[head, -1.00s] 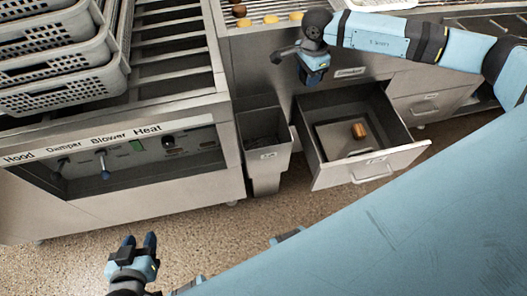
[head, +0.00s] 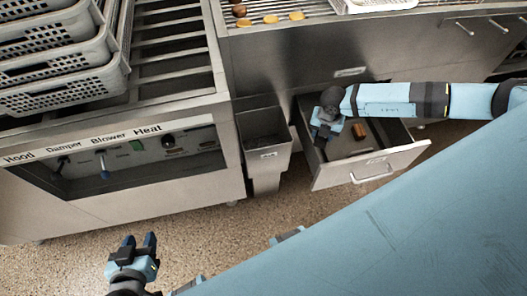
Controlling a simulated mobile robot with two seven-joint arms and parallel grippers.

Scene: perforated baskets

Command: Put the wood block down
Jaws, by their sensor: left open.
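A small orange-brown wood block (head: 358,131) lies in the open drawer (head: 398,158), towards its right side. My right arm reaches in from the right, and my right gripper (head: 319,141) is over the left part of the drawer, left of the block and apart from it. Its fingers are small and dark there, and I cannot tell whether they are open or hold something. My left gripper (head: 140,242) is open and empty at the lower left, above the floor and far from the drawer.
A grey bin (head: 265,152) stands just left of the drawer. A cabinet with knobs (head: 110,165) fills the left, with stacked perforated baskets (head: 62,70) on top. Several small brown and yellow pieces (head: 271,19) lie on the rack at the top. The floor in front is clear.

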